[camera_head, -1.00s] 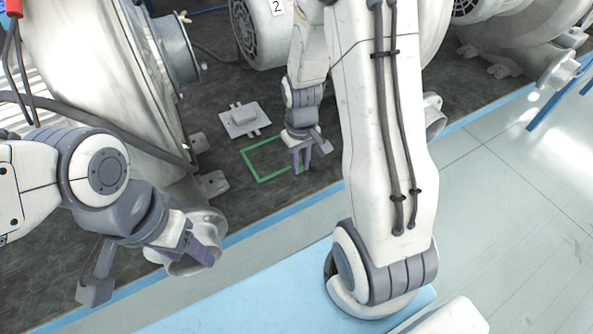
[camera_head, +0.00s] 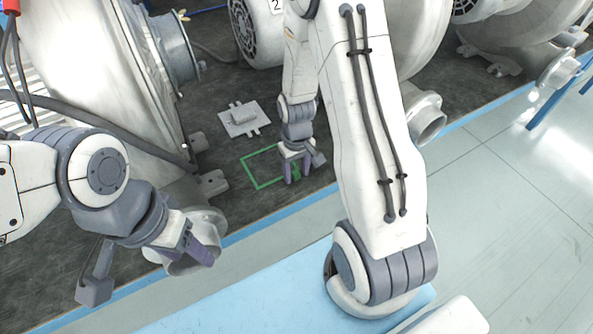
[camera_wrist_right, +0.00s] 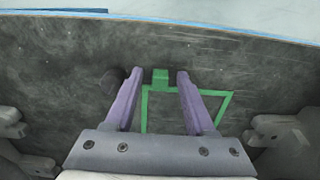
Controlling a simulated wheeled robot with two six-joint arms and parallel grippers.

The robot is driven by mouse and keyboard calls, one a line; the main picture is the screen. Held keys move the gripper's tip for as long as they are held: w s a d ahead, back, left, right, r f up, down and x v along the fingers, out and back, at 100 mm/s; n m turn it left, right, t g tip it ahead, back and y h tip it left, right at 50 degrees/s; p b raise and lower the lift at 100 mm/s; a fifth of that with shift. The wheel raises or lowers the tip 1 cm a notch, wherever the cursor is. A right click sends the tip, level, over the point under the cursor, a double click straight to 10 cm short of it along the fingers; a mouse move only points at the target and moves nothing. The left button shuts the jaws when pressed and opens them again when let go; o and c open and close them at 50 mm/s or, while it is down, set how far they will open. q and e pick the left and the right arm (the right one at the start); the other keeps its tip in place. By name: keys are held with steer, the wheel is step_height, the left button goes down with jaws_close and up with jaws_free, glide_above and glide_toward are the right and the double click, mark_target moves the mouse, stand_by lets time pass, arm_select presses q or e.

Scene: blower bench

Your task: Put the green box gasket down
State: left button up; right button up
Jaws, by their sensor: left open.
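The green box gasket (camera_head: 250,174) is a thin rectangular frame that appears to lie flat on the dark bench top, near its front edge. It also shows in the right wrist view (camera_wrist_right: 146,108), with a small green grip block (camera_wrist_right: 160,78) on one side. My right gripper (camera_head: 293,178) is over that side. In the right wrist view its purple fingers (camera_wrist_right: 160,76) stand on either side of the block with a gap at each side, so it is open. My left gripper (camera_head: 201,251) is open and empty at the lower left, away from the gasket.
A grey plate with a raised block (camera_head: 243,118) lies on the bench behind the gasket. A large blower housing (camera_head: 110,80) stands at the left, with a bracket foot (camera_head: 211,183) near the gasket. The bench's blue front edge (camera_head: 240,237) is close; the floor is beyond it.

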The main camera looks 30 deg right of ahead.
steer(key=shift+r, duration=0.3)
step_height(320, 180, up, 12)
steer(key=p, duration=0.1)
steer(key=s+a+r+n, duration=0.2)
steer(key=s+a+r, duration=0.15)
steer(key=a, duration=0.25)
steer(key=s+a+r+n, duration=0.1)
steer(key=s+a+r, duration=0.1)
steer(key=s+a, duration=0.35)
steer(key=s+a+r+n+y, duration=0.1)
steer(key=s+a+r+n, duration=0.1)
steer(key=s+a+n, duration=0.2)
steer(key=s+a, duration=0.3)
steer(key=s, duration=0.2)
steer(key=shift+s+r, duration=0.3)
steer(key=shift+r, duration=0.05)
step_height(320, 180, up, 3)
steer(key=p, duration=0.2)
steer(key=shift+f+p, duration=0.1)
steer(key=shift+p, duration=0.3)
